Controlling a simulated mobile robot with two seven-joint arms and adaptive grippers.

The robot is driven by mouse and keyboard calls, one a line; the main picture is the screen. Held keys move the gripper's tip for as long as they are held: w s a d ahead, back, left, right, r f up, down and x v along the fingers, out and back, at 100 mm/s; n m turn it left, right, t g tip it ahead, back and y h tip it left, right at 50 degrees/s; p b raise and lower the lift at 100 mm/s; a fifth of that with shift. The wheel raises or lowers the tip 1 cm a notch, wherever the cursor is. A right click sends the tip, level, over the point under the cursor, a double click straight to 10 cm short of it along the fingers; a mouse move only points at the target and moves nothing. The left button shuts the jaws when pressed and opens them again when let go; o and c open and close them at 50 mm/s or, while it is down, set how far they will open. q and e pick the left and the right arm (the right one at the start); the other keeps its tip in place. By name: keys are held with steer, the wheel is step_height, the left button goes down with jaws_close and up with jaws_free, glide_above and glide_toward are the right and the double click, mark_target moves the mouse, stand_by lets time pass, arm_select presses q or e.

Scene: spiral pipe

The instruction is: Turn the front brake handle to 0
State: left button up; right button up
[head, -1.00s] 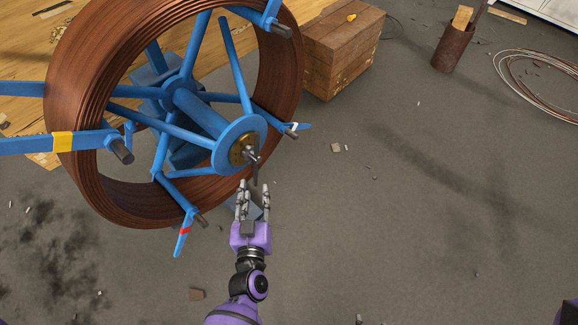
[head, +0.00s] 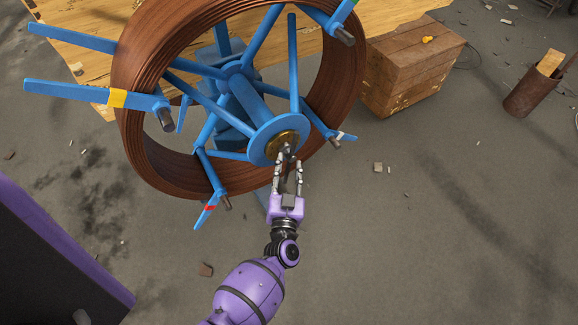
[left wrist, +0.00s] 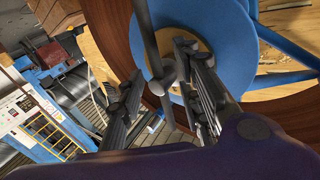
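The blue spiral pipe reel (head: 230,100) carries a thick coil of brown pipe (head: 150,150). At the front of its hub is a brass disc with a grey metal brake handle (head: 287,151). In the left wrist view the handle (left wrist: 147,35) is a dark rod with a round knob end, in front of the blue hub disc (left wrist: 235,50). My left gripper (head: 288,168) is just below the hub with its fingers apart. In the left wrist view its fingers (left wrist: 160,98) stand either side of the handle's lower end; contact cannot be told. No 0 mark is readable. My right gripper is out of view.
Blue spokes with yellow (head: 117,98), red (head: 208,207) and white marks stick out around the hub. A wooden crate (head: 415,75) and a rusty bin (head: 535,90) stand to the right. The grey floor (head: 420,240) at lower right is mostly clear, with small debris.

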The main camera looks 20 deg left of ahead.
arm_select(q)
steer(key=shift+w+a, duration=0.1)
steer(key=shift+w, duration=0.25)
jaws_close()
